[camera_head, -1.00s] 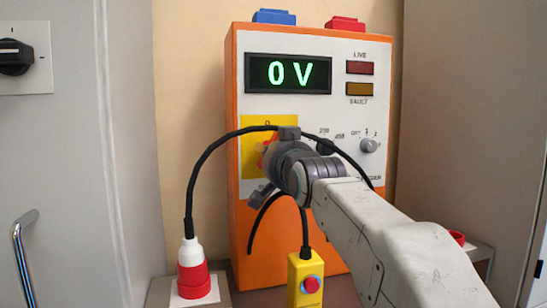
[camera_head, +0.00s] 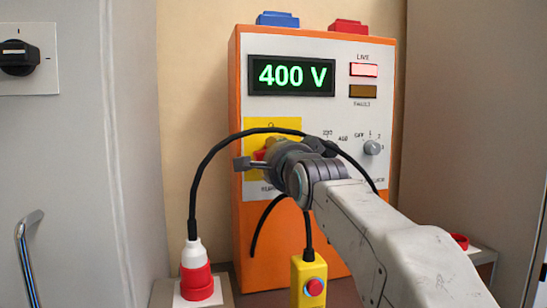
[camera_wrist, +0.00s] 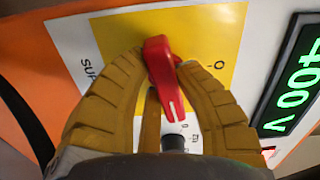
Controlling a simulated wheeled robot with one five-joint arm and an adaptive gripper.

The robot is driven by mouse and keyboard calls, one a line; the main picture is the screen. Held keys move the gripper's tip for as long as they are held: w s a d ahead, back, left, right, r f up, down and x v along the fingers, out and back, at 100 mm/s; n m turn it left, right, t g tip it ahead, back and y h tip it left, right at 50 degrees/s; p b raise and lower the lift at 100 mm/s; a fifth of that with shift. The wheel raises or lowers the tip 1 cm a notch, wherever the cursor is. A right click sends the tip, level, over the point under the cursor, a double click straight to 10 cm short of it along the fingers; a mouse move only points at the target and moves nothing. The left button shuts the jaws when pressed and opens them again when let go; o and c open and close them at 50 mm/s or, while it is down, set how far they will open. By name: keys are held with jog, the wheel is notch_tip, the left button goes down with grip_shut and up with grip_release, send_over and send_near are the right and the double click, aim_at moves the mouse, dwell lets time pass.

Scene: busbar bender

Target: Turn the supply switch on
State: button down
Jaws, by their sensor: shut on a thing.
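The supply switch is a red handle (camera_wrist: 160,70) on a yellow plate (camera_wrist: 212,40), which also shows in the head view (camera_head: 288,125). My gripper (camera_wrist: 163,85) is shut on the red handle, with one ribbed finger on each side of it. In the head view my gripper (camera_head: 262,160) covers most of the handle. The display (camera_head: 290,75) on the orange and white cabinet reads 400 V in green. The LIVE lamp (camera_head: 363,70) is lit pale pink. The FAULT lamp (camera_head: 362,91) is dark amber.
A black cable arches in front of the cabinet from a red and white plug (camera_head: 196,275) at the lower left. A yellow pendant with a red button (camera_head: 314,287) hangs below my arm. A small grey selector knob (camera_head: 372,147) is right of my gripper. Grey cabinet walls stand on both sides.

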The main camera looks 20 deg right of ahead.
jog(key=shift+r+m, duration=0.1)
jog(key=shift+m, duration=0.8)
jog(key=c, duration=0.9)
grip_release()
jog(key=s, duration=1.2)
